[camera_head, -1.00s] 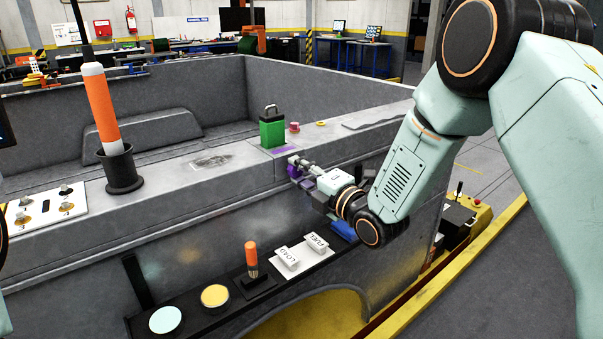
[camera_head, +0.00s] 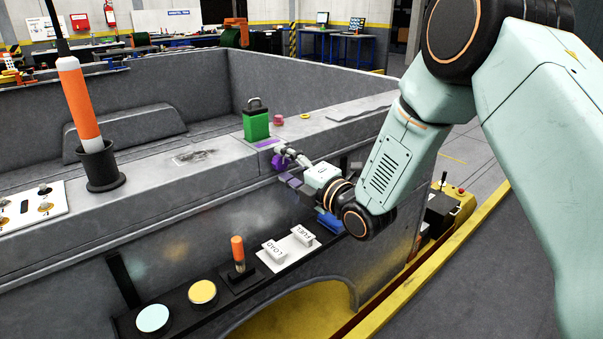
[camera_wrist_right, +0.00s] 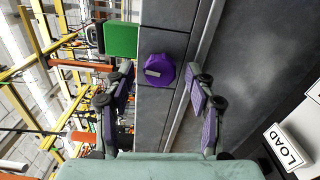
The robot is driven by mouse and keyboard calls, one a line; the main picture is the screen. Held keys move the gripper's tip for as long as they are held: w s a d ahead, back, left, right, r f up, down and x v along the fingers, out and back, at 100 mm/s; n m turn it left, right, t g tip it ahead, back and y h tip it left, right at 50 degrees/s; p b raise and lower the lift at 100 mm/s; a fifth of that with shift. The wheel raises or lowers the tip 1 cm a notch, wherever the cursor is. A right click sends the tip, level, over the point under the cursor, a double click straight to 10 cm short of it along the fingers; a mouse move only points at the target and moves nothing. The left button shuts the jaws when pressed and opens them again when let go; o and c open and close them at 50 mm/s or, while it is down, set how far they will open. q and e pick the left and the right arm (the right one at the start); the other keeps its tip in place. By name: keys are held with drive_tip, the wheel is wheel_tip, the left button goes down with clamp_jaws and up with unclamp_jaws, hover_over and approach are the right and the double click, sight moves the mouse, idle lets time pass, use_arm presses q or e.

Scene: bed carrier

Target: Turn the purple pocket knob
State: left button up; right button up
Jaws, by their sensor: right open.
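The purple pocket knob (camera_wrist_right: 159,70) shows in the right wrist view as a faceted knob with a pale bar mark on its face. In the head view the knob (camera_head: 279,162) is on the side of the grey carrier bed, just below its top ledge, partly covered by my gripper. My right gripper (camera_wrist_right: 160,82) is open, with purple-padded fingers on either side of the knob and a visible gap to each. In the head view the right gripper (camera_head: 293,168) is close to the knob; contact cannot be told. My left gripper is not in view.
A green padlock-like block (camera_head: 256,124) stands on the ledge (camera_head: 215,150) just above the knob. Small pink (camera_head: 278,119) and yellow (camera_head: 304,116) pieces lie beyond it. Below are a blue piece (camera_head: 330,222), white LOAD and FUEL switches (camera_head: 287,247) and an orange-topped lever (camera_head: 238,250).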

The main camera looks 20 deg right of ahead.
drive_tip(key=v, duration=1.1)
drive_tip(key=shift+s, duration=0.25)
drive_tip(key=shift+w+r, duration=0.1)
